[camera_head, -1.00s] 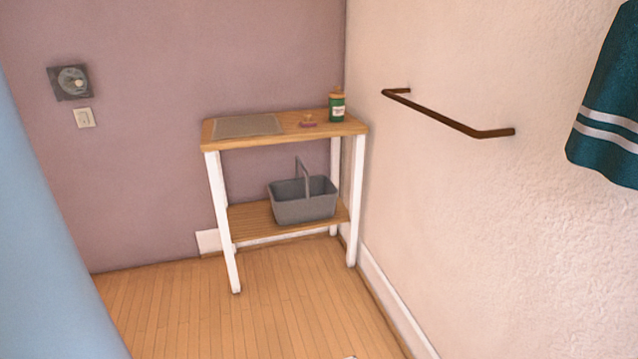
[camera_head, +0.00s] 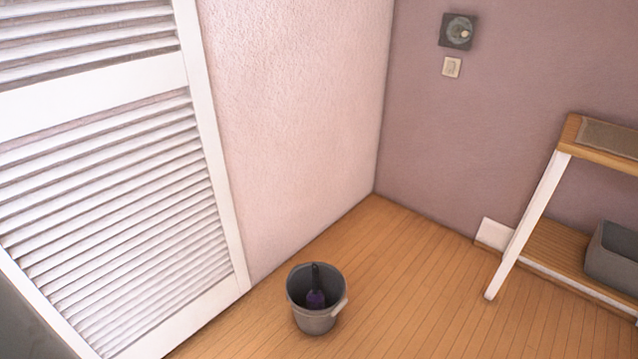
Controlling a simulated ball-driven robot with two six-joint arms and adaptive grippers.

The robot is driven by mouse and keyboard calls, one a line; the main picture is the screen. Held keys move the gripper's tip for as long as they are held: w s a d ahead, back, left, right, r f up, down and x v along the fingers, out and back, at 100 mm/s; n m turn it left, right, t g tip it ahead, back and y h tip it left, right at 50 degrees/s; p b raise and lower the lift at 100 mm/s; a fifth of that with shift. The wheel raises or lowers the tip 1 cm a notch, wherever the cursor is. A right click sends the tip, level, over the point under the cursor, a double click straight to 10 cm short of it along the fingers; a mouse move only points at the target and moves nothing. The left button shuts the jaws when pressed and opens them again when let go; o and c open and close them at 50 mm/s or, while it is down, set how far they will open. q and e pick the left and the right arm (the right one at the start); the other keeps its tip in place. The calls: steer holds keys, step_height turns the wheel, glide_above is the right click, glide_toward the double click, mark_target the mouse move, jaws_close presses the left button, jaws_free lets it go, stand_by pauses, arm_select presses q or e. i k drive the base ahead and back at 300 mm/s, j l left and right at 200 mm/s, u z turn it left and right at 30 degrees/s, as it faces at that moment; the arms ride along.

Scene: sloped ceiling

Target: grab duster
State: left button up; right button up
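A grey bucket (camera_head: 318,321) stands on the wooden floor near the lower middle of the head view. Inside it is a dark object with a purple part (camera_head: 316,298) and an upright black handle; it may be the duster, but it is too small to tell. Its lower part is hidden by the bucket wall. Neither of my grippers shows in the head view.
A white louvered door (camera_head: 120,200) fills the left side. A wooden shelf table (camera_head: 563,137) with white legs stands at the right, with a grey basket (camera_head: 612,256) on its lower shelf. The floor (camera_head: 420,285) between bucket and table is clear.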

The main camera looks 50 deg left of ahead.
mark_target(315, 298)
steer(key=u, duration=2)
steer(key=i+l+u, duration=0.2)
steer(key=u, duration=0.15)
steer(key=i+l+u, duration=0.1)
steer(key=l+u, duration=0.25)
steer(key=i+l+u, duration=0.1)
steer(key=l+u, duration=0.25)
steer(key=l, duration=0.45)
steer(key=i, duration=0.05)
